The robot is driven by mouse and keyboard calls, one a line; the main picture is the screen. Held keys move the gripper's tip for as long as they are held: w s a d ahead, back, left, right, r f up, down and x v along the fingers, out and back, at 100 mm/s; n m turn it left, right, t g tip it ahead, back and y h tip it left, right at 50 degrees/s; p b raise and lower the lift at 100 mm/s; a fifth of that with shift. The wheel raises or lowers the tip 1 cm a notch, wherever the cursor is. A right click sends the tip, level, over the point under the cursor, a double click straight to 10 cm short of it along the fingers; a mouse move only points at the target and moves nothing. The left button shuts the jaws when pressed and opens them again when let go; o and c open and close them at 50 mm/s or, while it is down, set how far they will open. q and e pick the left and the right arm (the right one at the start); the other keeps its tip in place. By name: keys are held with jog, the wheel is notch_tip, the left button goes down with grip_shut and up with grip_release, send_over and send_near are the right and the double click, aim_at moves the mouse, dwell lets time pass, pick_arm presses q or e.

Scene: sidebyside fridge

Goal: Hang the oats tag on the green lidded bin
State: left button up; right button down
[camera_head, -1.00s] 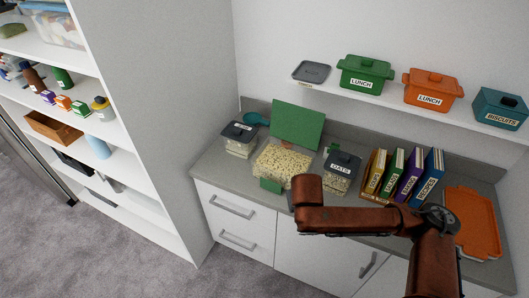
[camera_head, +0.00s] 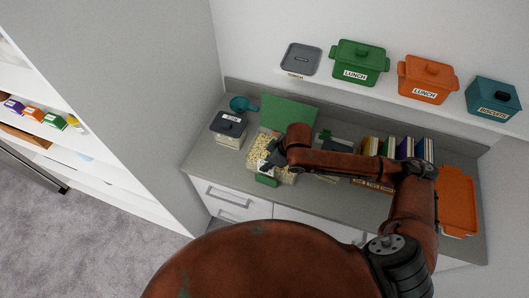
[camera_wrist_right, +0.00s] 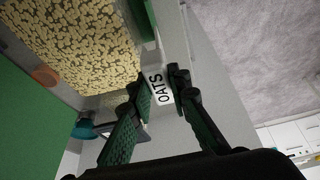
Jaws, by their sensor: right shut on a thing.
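The green lidded bin stands on the counter, its green lid (camera_head: 288,112) raised at the back and its clear body full of pale yellow pieces. A green clip (camera_head: 265,181) shows at its front. My right gripper (camera_head: 266,163) is over the bin's front right part in the head view and partly covers it. In the right wrist view the gripper is shut on the oats tag (camera_wrist_right: 158,90), white with black letters. The bin's pieces (camera_wrist_right: 75,45) show beyond the fingers, at upper left. I cannot tell whether the tag touches the bin. My left gripper is out of view.
A grey-lidded container (camera_head: 229,124) and a teal scoop (camera_head: 243,104) stand left of the bin. A shelf above holds a green lunch pot (camera_head: 358,64) and other containers. My arm hides part of the counter.

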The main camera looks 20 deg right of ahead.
aim_at(264, 177)
jog(key=shift+a, duration=0.15)
jog(key=shift+r+p, duration=0.15)
jog(key=shift+p, duration=0.3)
notch_tip(264, 177, down, 4)
jog(key=shift+r+b, duration=0.15)
jog(key=shift+b, duration=0.5)
jog(key=shift+f, duration=0.7)
jog(key=shift+f+b, duration=0.4)
jog(key=shift+f, duration=0.05)
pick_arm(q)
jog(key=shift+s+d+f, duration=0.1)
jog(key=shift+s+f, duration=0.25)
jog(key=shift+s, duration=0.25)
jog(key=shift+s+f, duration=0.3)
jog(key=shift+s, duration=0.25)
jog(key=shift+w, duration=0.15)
pick_arm(e)
jog(key=shift+f, duration=0.35)
jog(key=shift+f, duration=1.3)
